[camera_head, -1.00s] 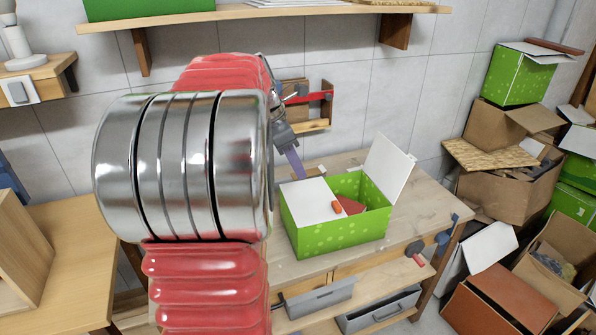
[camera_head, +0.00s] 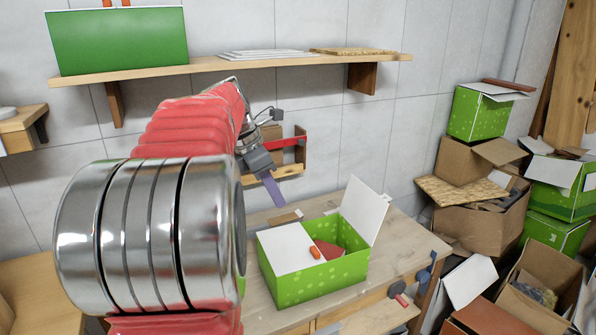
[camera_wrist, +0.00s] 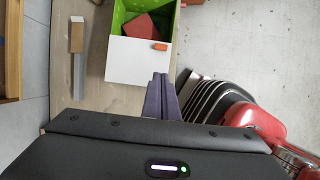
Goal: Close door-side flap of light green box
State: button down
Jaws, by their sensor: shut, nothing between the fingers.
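The light green dotted box (camera_head: 318,284) stands on the workbench. Its white left flap (camera_head: 286,248) lies flat over the left part of the opening. Its white right flap (camera_head: 364,208) stands up, tilted outward. A red item (camera_head: 328,249) shows inside, and a small orange item (camera_head: 315,252) is at the inner edge of the flat flap. My gripper (camera_head: 280,204) is shut and empty, its purple fingers pointing down above the box's back left side, apart from it. In the wrist view the shut fingers (camera_wrist: 161,77) are beside the flat flap (camera_wrist: 135,62).
A wall shelf (camera_head: 230,66) with a green box (camera_head: 117,42) is above. A wooden rack with a red bar (camera_head: 288,143) hangs on the wall behind my gripper. Open boxes are stacked at the right (camera_head: 465,171). The bench right of the box is clear.

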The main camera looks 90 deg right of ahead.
jog(key=s+d+r, duration=0.2)
jog(key=s+r, duration=0.4)
jog(key=shift+d, duration=0.2)
jog(key=shift+w, duration=0.1)
dwell(0.5)
jog(key=w+a+t+h, duration=0.1)
jog(key=w+a, duration=0.4)
jog(key=w, duration=0.5)
jog(key=w+a+t+h, duration=0.15)
jog(key=w+a, duration=0.25)
jog(key=w, duration=0.6)
jog(key=w+a+t, duration=0.1)
jog(key=w+a, duration=0.4)
jog(key=w, duration=0.5)
jog(key=w+a+f+m+t, duration=0.1)
jog(key=w+a+f+t, duration=0.1)
jog(key=w+a, duration=0.5)
jog(key=w+a+f+m+t, duration=0.1)
jog(key=w+a+f+t, duration=0.15)
jog(key=a, duration=0.85)
jog(key=s+a+f+m+y, duration=0.1)
jog(key=a+f, duration=0.4)
jog(key=a, duration=0.6)
jog(key=s+a+f+m+t+y, duration=0.1)
jog(key=s+a+f+y, duration=0.2)
jog(key=a, duration=0.9)
notch_tip(320, 180, down, 2)
jog(key=shift+f+m+t, duration=0.15)
jog(key=shift+m+t, duration=0.15)
